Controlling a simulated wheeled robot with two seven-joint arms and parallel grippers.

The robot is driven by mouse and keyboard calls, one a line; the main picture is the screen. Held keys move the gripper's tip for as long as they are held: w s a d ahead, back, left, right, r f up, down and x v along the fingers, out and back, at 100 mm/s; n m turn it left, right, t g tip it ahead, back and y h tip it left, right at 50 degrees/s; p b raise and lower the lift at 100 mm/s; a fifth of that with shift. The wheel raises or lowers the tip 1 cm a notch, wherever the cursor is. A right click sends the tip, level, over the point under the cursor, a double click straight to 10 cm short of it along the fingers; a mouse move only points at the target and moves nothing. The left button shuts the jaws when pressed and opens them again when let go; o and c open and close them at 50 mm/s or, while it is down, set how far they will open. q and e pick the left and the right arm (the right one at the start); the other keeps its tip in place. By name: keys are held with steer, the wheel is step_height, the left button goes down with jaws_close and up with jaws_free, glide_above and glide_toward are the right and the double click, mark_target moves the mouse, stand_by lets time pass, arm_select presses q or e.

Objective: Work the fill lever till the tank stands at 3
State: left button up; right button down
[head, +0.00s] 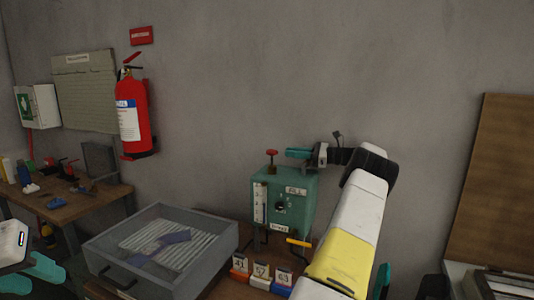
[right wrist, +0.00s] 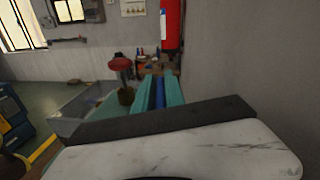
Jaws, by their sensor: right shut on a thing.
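The green tank box (head: 294,206) stands on the bench with a "FILL" plate and a white upright gauge (head: 260,203) on its front. The gauge's reading is too small to tell. My right gripper (head: 290,153) is just above the box top, beside a red knob (head: 271,153). In the right wrist view its teal fingers are shut on a narrow blue thing (right wrist: 160,93), apparently the fill lever's handle; the lever is mostly hidden. The red knob (right wrist: 120,63) stands apart from the fingers there. My left gripper (head: 31,274) is open and empty at lower left.
Several numbered blocks (head: 260,276) stand in front. A grey tray (head: 208,264) with a bluish cloth lies to the left. A red extinguisher (head: 132,118) hangs on the wall.

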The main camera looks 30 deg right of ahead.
steer(key=shift+w+d+r, duration=0.1)
steer(key=shift+r, duration=0.15)
steer(key=c, duration=1.5)
jaws_free()
steer(key=shift+c, duration=0.2)
steer(key=shift+o, duration=0.3)
steer(key=shift+f, duration=0.15)
steer(key=shift+r, duration=0.55)
step_height(320, 180, up, 3)
steer(key=shift+f, duration=0.1)
steer(key=s+a+r, duration=0.1)
steer(key=s+a, duration=0.9)
steer(key=s, duration=0.2)
steer(key=shift+s, duration=0.2)
